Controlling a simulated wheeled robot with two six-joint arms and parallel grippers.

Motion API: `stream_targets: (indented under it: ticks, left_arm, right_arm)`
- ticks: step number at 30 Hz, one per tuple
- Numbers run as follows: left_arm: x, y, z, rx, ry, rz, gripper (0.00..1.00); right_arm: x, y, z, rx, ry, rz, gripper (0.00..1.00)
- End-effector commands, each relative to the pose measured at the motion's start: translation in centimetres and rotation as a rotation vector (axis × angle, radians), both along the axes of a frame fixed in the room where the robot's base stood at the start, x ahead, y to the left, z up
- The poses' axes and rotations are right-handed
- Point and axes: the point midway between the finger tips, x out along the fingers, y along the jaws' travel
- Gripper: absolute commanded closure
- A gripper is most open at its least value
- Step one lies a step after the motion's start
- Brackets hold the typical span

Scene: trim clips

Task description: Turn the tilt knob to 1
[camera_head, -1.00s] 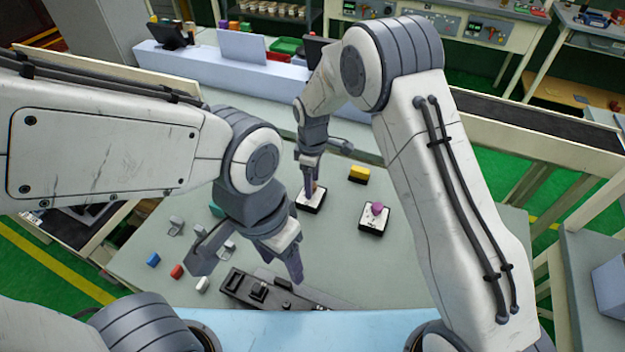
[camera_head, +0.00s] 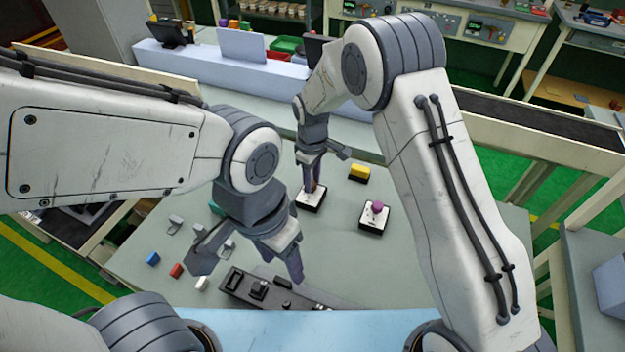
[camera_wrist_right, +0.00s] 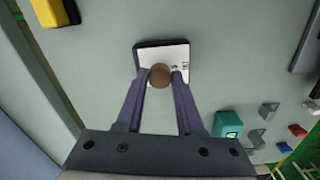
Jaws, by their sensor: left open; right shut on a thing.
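A brown round knob (camera_wrist_right: 160,76) sits on a white-faced, black-edged plate (camera_wrist_right: 178,54) on the table. My right gripper (camera_wrist_right: 161,78) is shut on this knob, with one finger on each side. In the head view the same plate (camera_head: 311,205) shows under my right gripper (camera_head: 315,178), which hides most of the knob. Markings beside the knob are too small to read. A second plate (camera_head: 374,224) with a purple knob (camera_head: 377,207) stands to its right, apart from both grippers. My left gripper (camera_head: 248,270) is open and empty above the front left of the table.
A yellow block (camera_head: 359,173) lies behind the purple knob. Grey clips (camera_head: 175,224), a blue block (camera_head: 153,259), a red block (camera_head: 176,270) and a teal block (camera_wrist_right: 228,124) lie at the left. A dark fixture (camera_head: 258,291) lies at the front, below my left gripper.

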Motion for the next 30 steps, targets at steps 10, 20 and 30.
stream_targets:
  ticks: [10, 20, 30]
  left_arm:
    - [0.0, 0.0, -0.3, 0.0, 0.0, 0.0, 0.4]
    - [0.0, 0.0, -0.41, 0.0, 0.0, 0.0, 0.4]
    - [0.0, 0.0, -0.44, 0.0, 0.0, 0.0, 0.4]
  right_arm:
    - [0.03, 0.03, 0.07, 0.0, -0.001, -0.281, 1.0]
    - [0.01, 0.04, 0.1, 0.0, -0.001, -0.448, 1.0]
    - [0.02, 0.05, 0.12, 0.0, -0.001, -0.497, 1.0]
